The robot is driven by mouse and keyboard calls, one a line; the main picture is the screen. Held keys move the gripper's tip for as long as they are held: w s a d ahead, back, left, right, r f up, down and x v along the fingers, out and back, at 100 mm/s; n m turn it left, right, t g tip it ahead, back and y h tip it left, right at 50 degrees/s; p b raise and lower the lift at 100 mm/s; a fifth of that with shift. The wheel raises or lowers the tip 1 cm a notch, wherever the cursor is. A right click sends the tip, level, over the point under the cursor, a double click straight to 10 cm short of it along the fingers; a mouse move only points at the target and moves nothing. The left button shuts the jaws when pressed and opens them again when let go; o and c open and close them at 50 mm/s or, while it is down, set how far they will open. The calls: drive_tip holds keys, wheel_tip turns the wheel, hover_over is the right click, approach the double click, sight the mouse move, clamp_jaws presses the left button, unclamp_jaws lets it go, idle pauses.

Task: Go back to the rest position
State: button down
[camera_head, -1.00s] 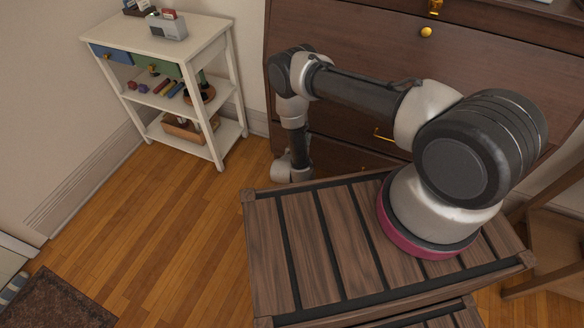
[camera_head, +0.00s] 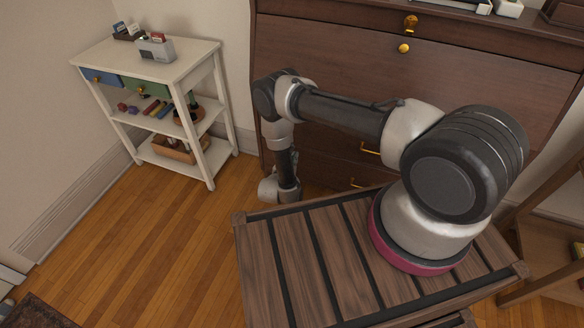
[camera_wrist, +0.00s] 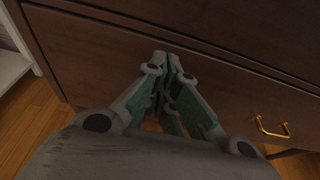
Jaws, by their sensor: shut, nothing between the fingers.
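My gripper (camera_wrist: 172,70) shows in the wrist view, its green-padded fingers together and nothing between them. It points at the front of a dark wooden drawer cabinet (camera_wrist: 235,75), close in front of it; whether it touches cannot be told. In the head view my arm reaches left across the cabinet (camera_head: 330,60), and its wrist hangs down by the cabinet's lower left. The gripper itself is hidden there.
A white shelf unit (camera_head: 215,85) with a blue and a green drawer stands at the left, holding small items. A brass handle (camera_wrist: 270,127) sticks out from the cabinet. A wooden piece of furniture (camera_head: 550,235) stands at the right. Wooden floor (camera_head: 150,245) lies open at the left.

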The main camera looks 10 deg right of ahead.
drive_tip(key=v, duration=1)
drive_tip(key=shift+s+a, duration=0.25)
drive_tip(key=shift+r, duration=0.1)
drive_tip(key=s+d+m+g+h, duration=0.1)
drive_tip(key=s+d+g+h, duration=0.25)
drive_tip(key=d, duration=0.25)
drive_tip(key=s+d+r+m+g+h, duration=0.25)
drive_tip(key=d+r+m+g, duration=0.2)
drive_tip(key=r, duration=0.45)
drive_tip(key=s+d+r+m+g+y, duration=0.2)
drive_tip(key=r+m+g, duration=0.15)
drive_tip(key=r, duration=0.55)
drive_tip(key=s+d+r+m+g+y, duration=0.25)
drive_tip(key=r+m, duration=0.25)
drive_tip(key=r, duration=0.4)
drive_tip(key=s+d+r+m+g+y, duration=0.1)
drive_tip(key=s+r+m+g, duration=0.1)
drive_tip(key=r+m, duration=0.5)
drive_tip(key=s+d+r+m+t+y, duration=0.2)
drive_tip(key=s+r, duration=0.3)
drive_tip(key=r, duration=0.4)
drive_tip(key=s+d+r+m+t+y, duration=0.2)
drive_tip(key=s+r, duration=0.3)
drive_tip(key=r, duration=0.4)
drive_tip(key=s+d+r+m+t+y, duration=0.2)
drive_tip(key=s+r+m+t+y, duration=0.2)
drive_tip(key=r, duration=0.5)
drive_tip(key=shift+s+r+y, duration=0.3)
drive_tip(key=shift+s+y, duration=0.05)
drive_tip(key=shift+s, duration=0.3)
